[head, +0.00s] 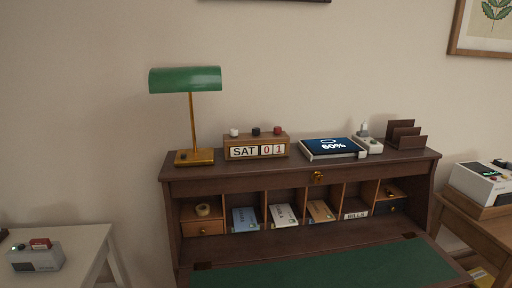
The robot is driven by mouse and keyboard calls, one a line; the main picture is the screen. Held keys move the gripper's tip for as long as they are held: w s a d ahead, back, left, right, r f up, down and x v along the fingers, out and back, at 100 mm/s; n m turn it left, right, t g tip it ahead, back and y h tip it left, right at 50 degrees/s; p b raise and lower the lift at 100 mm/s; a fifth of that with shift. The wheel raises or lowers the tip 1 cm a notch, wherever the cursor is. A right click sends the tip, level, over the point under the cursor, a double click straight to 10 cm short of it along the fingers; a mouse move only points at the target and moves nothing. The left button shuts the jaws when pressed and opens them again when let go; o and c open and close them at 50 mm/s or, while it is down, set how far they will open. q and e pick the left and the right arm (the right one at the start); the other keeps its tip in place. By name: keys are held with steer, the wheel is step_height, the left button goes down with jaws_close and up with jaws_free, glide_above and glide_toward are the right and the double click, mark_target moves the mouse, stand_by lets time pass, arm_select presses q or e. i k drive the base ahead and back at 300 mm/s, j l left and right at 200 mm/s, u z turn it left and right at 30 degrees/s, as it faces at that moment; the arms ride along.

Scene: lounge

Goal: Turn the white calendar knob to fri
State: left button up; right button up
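The wooden block calendar (256,146) stands on top of the dark brown desk (290,168), right of the lamp. Its window reads SAT 01. A white knob (234,132) sits on its top at the left, above the day word. A dark blue knob (256,131) and a red knob (277,131) sit beside it to the right, above the digits. Neither of my grippers shows in the head view.
A brass lamp with a green shade (185,80) stands left of the calendar, and a tablet showing 60% (331,147) lies to its right. A letter rack (405,135) is further right. The green writing surface (320,270) below is clear.

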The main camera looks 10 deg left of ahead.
mark_target(234, 132)
steer(key=j+z, duration=0.4)
steer(key=k+j+z, duration=0.2)
steer(key=j+z, duration=0.15)
steer(key=k+j+z, duration=0.15)
steer(key=j+z, duration=0.25)
